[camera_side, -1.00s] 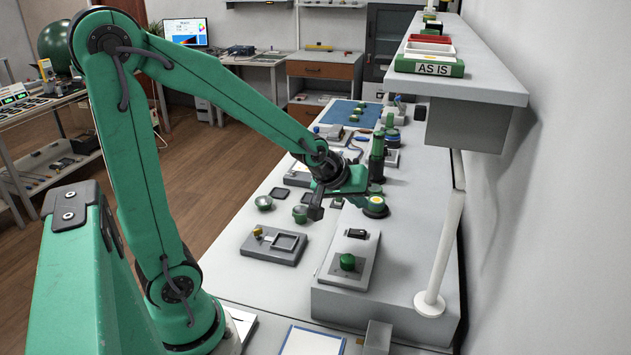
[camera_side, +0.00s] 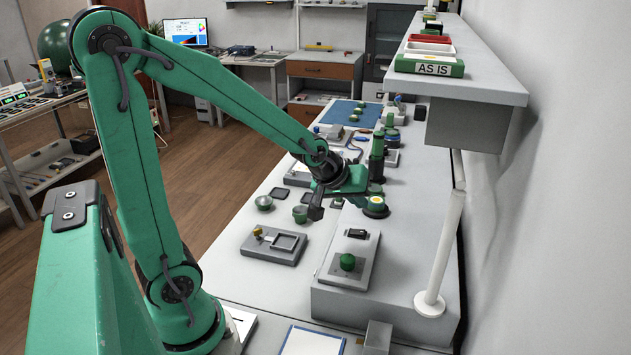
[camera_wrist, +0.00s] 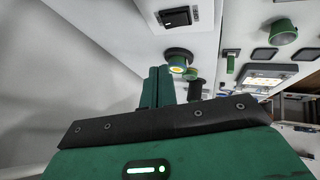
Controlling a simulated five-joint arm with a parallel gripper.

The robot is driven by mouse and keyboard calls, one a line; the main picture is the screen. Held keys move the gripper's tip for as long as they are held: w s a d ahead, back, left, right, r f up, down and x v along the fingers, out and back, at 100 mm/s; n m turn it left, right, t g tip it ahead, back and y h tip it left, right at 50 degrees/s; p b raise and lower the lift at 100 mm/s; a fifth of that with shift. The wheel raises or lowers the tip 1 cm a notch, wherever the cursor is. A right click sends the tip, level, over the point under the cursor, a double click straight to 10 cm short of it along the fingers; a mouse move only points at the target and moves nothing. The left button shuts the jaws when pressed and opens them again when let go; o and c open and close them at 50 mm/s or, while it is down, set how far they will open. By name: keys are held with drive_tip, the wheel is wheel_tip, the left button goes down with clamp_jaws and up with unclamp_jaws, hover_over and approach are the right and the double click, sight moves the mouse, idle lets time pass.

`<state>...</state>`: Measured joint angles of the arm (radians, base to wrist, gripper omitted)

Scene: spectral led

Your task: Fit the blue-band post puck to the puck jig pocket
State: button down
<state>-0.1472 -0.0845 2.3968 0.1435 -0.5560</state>
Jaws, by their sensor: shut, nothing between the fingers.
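My gripper (camera_side: 358,187) is low over the bench, its green fingers together and empty; they show in the wrist view (camera_wrist: 159,72). Just beyond the fingertips is a green round post with a yellow top (camera_side: 375,204) and a dark, bluish ring; it also shows in the wrist view (camera_wrist: 178,63). I cannot tell whether the fingers touch it, or whether it is the blue-band post puck. A grey jig (camera_side: 274,245) with a square recess and a brass knob lies front left; I cannot tell whether this is the puck jig pocket.
A raised grey block carries a plate with a green button (camera_side: 347,262) and a black switch (camera_side: 356,233). A tall green cylinder (camera_side: 377,157) stands behind. A shelf (camera_side: 470,85) and white post (camera_side: 443,250) bound the right.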

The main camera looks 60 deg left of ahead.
sight(376, 199)
drive_tip(key=c, duration=0.8)
unclamp_jaws()
drive_tip(key=shift+o, duration=0.2)
drive_tip(key=shift+w, duration=0.1)
drive_tip(key=shift+w+a+m+g, duration=0.3)
drive_tip(key=shift+w+m, duration=0.1)
drive_tip(key=shift+w, duration=0.2)
drive_tip(key=w+a+m+g, duration=0.1)
drive_tip(key=w+m+g, duration=0.1)
drive_tip(key=w+a+m+g, duration=0.1)
drive_tip(key=w+a+m, duration=0.1)
drive_tip(key=w+m, duration=0.1)
drive_tip(key=w+a+m+g, duration=0.2)
drive_tip(key=w+m, duration=0.1)
drive_tip(key=shift+w+a+r+g+h, duration=0.15)
drive_tip(key=shift+w+r+g+h, duration=0.1)
drive_tip(key=shift+r+g+h, duration=0.05)
drive_tip(key=shift+w+a+r+m+g, duration=0.1)
drive_tip(key=shift+w+a+m+g, duration=0.25)
drive_tip(key=shift+m, duration=0.35)
drive_tip(key=shift+w+a+m+g, duration=0.2)
drive_tip(key=shift+a+m+g, duration=0.2)
drive_tip(key=shift+m, duration=0.3)
drive_tip(key=shift+d, duration=0.1)
drive_tip(key=shift+f, duration=1.3)
drive_tip(key=shift+f, duration=0.1)
